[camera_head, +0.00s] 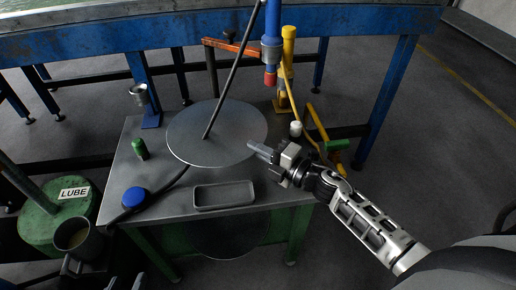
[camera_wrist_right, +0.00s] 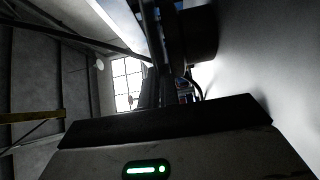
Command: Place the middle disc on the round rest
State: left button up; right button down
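A large flat grey disc (camera_head: 200,122) is over the metal table, with a thin dark rod rising from near its middle. I cannot tell whether it rests on something; no round rest shows clearly, and what is under the disc is hidden. My right gripper (camera_head: 260,149) is at the disc's right front edge, its fingers overlapping the rim in the head view. I cannot tell whether they grip it. In the right wrist view, a smooth grey surface (camera_wrist_right: 270,60) fills the right side, close to the camera. My left gripper (camera_head: 124,282) barely shows at the bottom edge, with two tips apart.
A white-capped item (camera_head: 296,128) stands right. A blue-red tool (camera_head: 271,52) hangs behind.

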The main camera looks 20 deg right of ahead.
pick_arm(q)
jog(key=shift+w+f+b, duration=0.25)
jog(key=shift+f+b, duration=0.15)
jog(key=shift+b, duration=0.05)
pick_arm(e)
jog(key=shift+f, duration=0.5)
jog(key=shift+r, duration=0.1)
jog(key=c, duration=1.6)
grip_release()
jog(key=shift+o, duration=0.2)
pick_arm(q)
jog(key=shift+s+f, duration=0.15)
jog(key=shift+s, duration=0.1)
jog(key=shift+w, duration=0.15)
pick_arm(e)
jog(key=v, duration=1.6)
pick_arm(q)
jog(key=shift+d, duration=0.1)
